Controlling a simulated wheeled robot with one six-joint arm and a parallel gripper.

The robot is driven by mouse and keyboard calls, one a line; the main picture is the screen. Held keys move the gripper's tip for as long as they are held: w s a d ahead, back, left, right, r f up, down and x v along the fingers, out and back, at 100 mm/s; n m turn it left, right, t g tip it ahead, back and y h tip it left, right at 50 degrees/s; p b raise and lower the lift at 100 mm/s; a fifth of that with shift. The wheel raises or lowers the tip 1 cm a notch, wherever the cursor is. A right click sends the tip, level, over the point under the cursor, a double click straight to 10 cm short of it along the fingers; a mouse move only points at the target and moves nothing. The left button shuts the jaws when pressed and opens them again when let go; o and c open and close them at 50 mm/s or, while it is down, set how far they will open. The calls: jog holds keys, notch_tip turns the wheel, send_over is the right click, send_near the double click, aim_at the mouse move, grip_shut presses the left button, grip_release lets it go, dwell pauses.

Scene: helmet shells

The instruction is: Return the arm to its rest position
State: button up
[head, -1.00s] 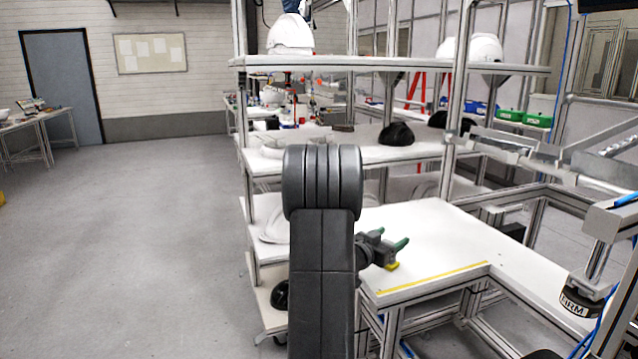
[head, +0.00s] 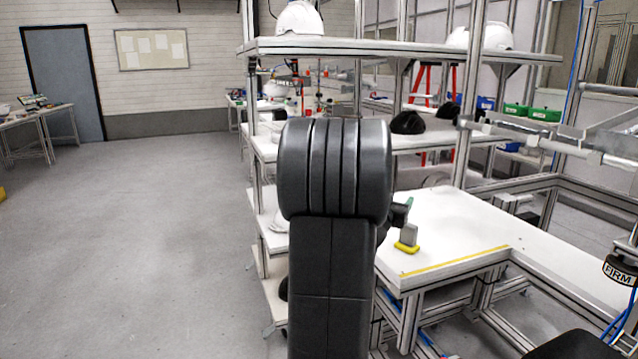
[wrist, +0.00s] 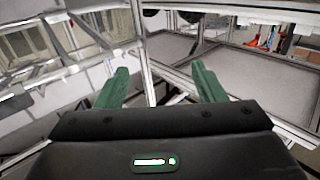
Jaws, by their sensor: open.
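My gripper (wrist: 163,84) shows in the wrist view with its two green fingers spread wide and nothing between them. In the head view my dark arm rises in the middle and hides most of the gripper; only a green fingertip (head: 409,204) and a dark part show at its right side, over the white worktable (head: 455,225).
A small grey block with a yellow base (head: 407,241) stands on the worktable beside my arm, near a yellow line (head: 455,262). Shelves behind carry white helmet shells (head: 299,18) and dark shells (head: 407,123). Open floor (head: 150,230) lies to the left.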

notch_tip(320, 180, down, 5)
jog(key=shift+d+f+b, duration=0.1)
jog(key=shift+f+b, duration=0.1)
jog(key=shift+b, duration=0.45)
jog(key=shift+r, duration=0.15)
